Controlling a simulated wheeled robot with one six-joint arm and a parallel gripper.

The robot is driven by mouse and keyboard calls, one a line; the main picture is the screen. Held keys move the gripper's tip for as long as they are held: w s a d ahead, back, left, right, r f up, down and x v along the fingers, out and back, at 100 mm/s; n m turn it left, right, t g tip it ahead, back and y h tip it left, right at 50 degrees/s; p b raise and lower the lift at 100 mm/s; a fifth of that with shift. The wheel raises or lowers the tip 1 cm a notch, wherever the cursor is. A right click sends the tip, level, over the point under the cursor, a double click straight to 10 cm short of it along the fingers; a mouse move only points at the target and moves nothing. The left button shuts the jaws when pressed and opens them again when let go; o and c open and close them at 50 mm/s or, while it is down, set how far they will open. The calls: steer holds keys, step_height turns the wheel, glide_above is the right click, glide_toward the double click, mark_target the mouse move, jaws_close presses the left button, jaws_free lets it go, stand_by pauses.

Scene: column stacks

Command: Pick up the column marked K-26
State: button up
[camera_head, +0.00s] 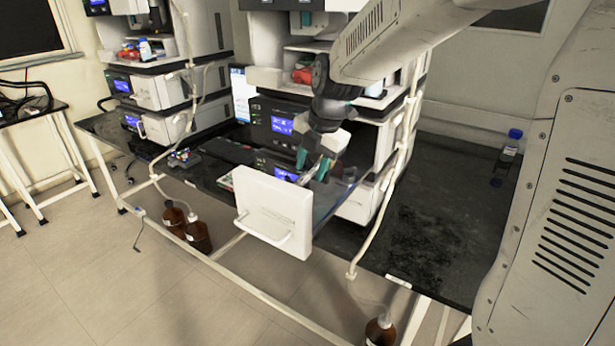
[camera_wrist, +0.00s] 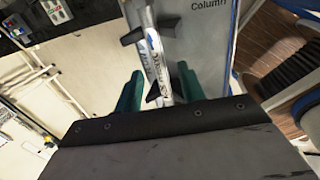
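The nearer one, a labelled column (camera_wrist: 152,62), has dark writing that I cannot read surely as K-26. In the head view my gripper (camera_head: 312,163) is over the pulled-out drawer with the white front (camera_head: 275,215). The columns are small there and mostly hidden by the fingers.
Instrument stacks (camera_head: 165,80) stand at the left on the black bench (camera_head: 440,220). A blue-capped bottle (camera_head: 507,155) stands on the bench at the right. Brown bottles (camera_head: 198,235) are on the floor below. A pale tube (camera_head: 378,225) hangs beside the drawer.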

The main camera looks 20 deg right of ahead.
steer(key=shift+w+a+f, duration=0.1)
steer(key=shift+f, duration=0.5)
jaws_close()
steer(key=shift+r, duration=0.15)
